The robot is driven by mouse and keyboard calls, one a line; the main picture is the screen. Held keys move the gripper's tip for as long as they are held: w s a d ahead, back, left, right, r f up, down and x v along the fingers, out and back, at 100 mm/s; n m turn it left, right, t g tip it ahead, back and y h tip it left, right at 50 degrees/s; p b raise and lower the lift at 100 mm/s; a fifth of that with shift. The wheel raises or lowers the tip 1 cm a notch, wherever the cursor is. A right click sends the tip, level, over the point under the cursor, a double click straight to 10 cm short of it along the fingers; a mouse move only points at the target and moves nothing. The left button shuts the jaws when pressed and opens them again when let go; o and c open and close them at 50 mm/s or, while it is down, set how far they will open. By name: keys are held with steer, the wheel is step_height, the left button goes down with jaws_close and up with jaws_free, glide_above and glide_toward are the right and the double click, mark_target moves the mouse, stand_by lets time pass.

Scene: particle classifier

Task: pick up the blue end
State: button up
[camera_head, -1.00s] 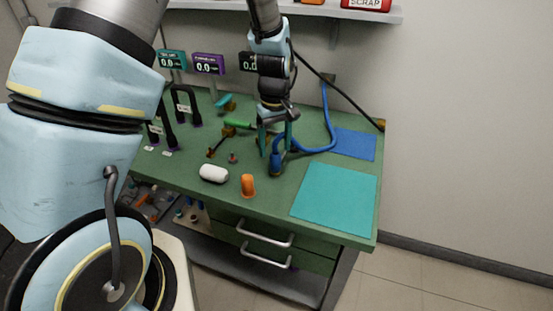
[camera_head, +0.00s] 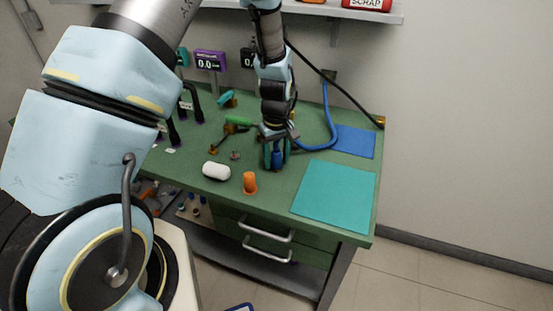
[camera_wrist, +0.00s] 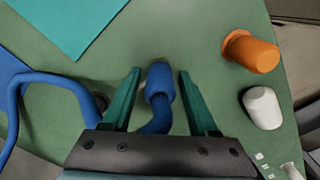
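The blue end (camera_wrist: 160,80) is a thick cuff on a blue hose and lies on the green bench top. In the head view the blue end (camera_head: 277,158) is partly hidden by my fingers. My gripper (camera_wrist: 160,74) has its two teal fingers on either side of the blue end in the wrist view. A narrow gap shows on each side of it, so the gripper is open and not closed on it. In the head view my gripper (camera_head: 277,154) is low over the bench. The blue hose (camera_head: 331,125) curves away behind to the right.
An orange plug (camera_head: 250,182) and a white capsule (camera_head: 216,171) stand close by on the green bench (camera_head: 200,182). A teal mat (camera_head: 336,195) and a blue mat (camera_head: 355,141) lie to the right. Meters, black handles and small tools crowd the back left.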

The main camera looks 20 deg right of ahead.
mark_target(277, 151)
jaws_close()
steer(key=shift+r, duration=0.15)
stand_by(0.4)
step_height(277, 151, up, 10)
steer(key=b, duration=0.3)
